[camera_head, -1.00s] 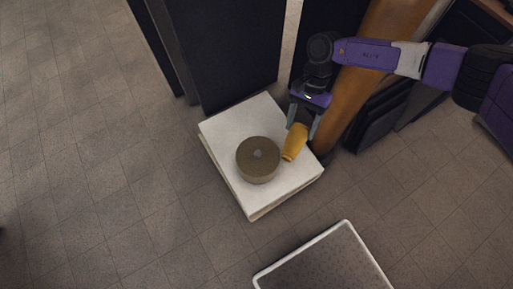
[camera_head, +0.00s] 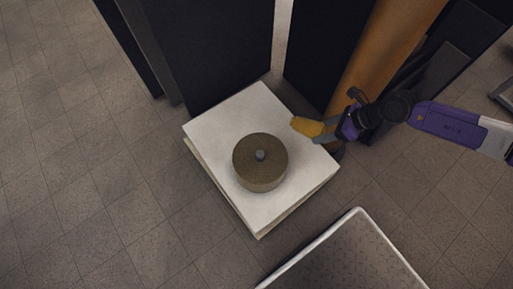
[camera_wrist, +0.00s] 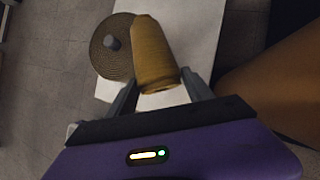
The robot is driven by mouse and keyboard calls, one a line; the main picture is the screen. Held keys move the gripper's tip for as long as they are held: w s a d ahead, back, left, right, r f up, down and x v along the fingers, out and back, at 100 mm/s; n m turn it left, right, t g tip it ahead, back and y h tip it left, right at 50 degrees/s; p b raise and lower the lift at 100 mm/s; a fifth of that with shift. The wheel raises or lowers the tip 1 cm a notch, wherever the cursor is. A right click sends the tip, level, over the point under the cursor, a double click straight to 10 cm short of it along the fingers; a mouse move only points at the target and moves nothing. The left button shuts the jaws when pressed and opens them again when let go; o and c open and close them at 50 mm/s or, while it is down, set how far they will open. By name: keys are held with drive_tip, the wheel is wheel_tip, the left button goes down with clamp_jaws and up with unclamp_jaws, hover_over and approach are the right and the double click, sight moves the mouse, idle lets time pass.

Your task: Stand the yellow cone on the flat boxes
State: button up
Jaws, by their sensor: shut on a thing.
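The yellow cone (camera_head: 306,127) is held in my gripper (camera_head: 326,131), whose fingers are shut on it. In the head view the cone lies tilted well over, near sideways, above the right part of the white flat boxes (camera_head: 228,117). In the wrist view the cone (camera_wrist: 153,55) points away from my gripper (camera_wrist: 163,92), and the boxes (camera_wrist: 190,32) show behind it. I cannot tell how high the cone is above the boxes.
A round brown woven pot with a grey knob (camera_head: 259,168) stands in the middle of the boxes. Dark panels (camera_head: 205,50) and an orange-brown column (camera_head: 385,50) rise behind. A metal-rimmed tray or platform (camera_head: 345,255) lies in front on the tiled floor.

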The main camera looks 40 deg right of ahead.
drive_tip(key=shift+f, duration=0.1)
wheel_tip(320, 180, down, 20)
drive_tip(key=b, duration=1)
drive_tip(key=shift+f, duration=0.1)
drive_tip(key=shift+d, duration=0.1)
drive_tip(key=o, duration=1.4)
